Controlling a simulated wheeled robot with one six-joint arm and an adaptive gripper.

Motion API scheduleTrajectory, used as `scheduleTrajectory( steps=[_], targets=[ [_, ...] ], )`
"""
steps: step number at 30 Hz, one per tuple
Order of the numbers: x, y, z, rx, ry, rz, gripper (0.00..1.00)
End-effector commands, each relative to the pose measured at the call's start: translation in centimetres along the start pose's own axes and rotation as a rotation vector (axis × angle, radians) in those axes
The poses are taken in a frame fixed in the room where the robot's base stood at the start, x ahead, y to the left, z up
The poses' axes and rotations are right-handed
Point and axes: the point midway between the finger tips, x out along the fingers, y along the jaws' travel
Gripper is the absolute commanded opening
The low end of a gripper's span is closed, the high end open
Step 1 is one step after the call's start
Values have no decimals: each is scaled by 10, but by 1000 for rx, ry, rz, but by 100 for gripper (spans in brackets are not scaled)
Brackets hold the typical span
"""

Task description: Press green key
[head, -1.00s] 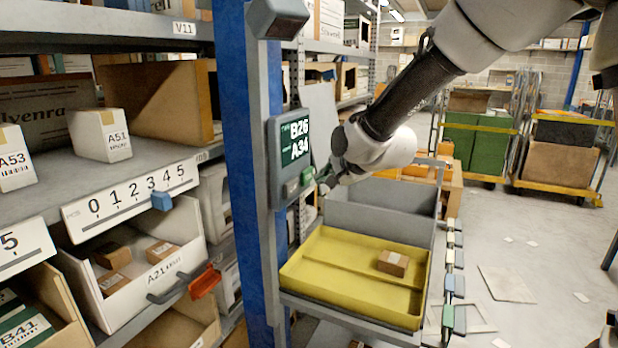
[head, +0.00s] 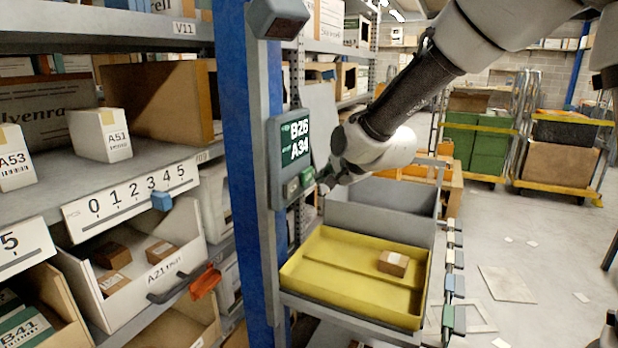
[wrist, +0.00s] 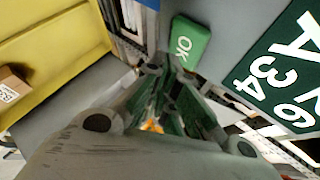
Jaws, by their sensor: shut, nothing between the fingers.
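The green key (head: 307,176) is on the lower right of a grey terminal (head: 279,150) mounted on the blue rack post. The terminal's dark screen reads B26 and A34. In the wrist view the green key (wrist: 190,43) carries the letters OK, and the screen (wrist: 285,85) is to its right. My gripper (head: 323,186) is shut and empty, with its tips at the right side of the key. In the wrist view the fingertips (wrist: 168,68) are just below the key's lower edge; I cannot tell whether they touch it.
A yellow tray (head: 345,306) with a small brown box (head: 393,263) sits below my arm. A grey bin (head: 385,215) stands behind it. Shelves with cartons and a numbered strip (head: 130,199) fill the left. The floor at right is mostly open.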

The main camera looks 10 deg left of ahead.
Motion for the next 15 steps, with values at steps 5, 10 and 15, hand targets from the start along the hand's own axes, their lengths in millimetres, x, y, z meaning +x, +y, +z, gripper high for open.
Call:
scheduleTrajectory(
  steps=[5, 10, 15],
  targets=[
    [0, 0, 0, 0, 0, 0, 0],
    [0, 0, 0, 0, 0, 0, 0],
    [3, -3, 2, 0, 0, -1, 0]
  ],
)
